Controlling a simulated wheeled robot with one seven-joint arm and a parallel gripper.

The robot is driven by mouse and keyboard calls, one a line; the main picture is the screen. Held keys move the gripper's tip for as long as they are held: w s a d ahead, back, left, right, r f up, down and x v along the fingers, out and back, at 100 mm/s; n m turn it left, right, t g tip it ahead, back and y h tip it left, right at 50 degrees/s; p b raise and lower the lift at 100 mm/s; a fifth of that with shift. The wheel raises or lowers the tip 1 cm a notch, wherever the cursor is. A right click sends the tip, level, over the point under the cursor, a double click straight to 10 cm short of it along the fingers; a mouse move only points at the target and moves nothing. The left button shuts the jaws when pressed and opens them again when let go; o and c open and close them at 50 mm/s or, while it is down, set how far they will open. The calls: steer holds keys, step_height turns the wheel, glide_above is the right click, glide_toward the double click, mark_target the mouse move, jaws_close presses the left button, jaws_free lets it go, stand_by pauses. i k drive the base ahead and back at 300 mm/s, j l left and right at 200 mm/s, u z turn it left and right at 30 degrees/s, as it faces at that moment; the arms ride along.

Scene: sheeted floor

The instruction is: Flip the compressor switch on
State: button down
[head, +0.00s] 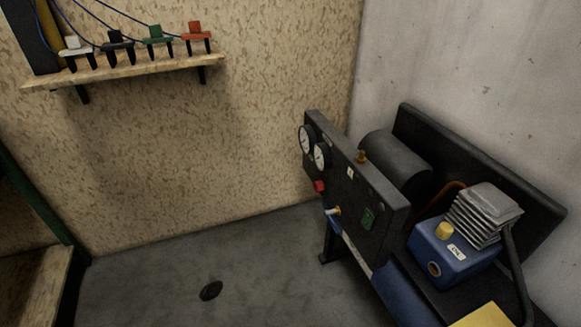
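The compressor stands in the right corner of the room. Its dark upright panel (385,222) faces left. A small green plate (368,218), which may be the switch, sits at the lower right of the panel; its position is too small to read. A red knob (320,186) is on the panel's left edge, below two round gauges (321,156). A brass fitting (337,211) with a pale blue-white part is at the lower left. The blue pump body (450,256) with grey fins is at the right. My gripper is not in view.
A wall shelf (130,71) at upper left holds several coloured clamp-like items with blue cords. A wooden bench or shelf edge (35,285) is at lower left. The grey floor (260,265) in front of the panel is clear except for a dark round disc (211,291).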

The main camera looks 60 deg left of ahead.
mark_target(367, 220)
steer(key=u, duration=1.25)
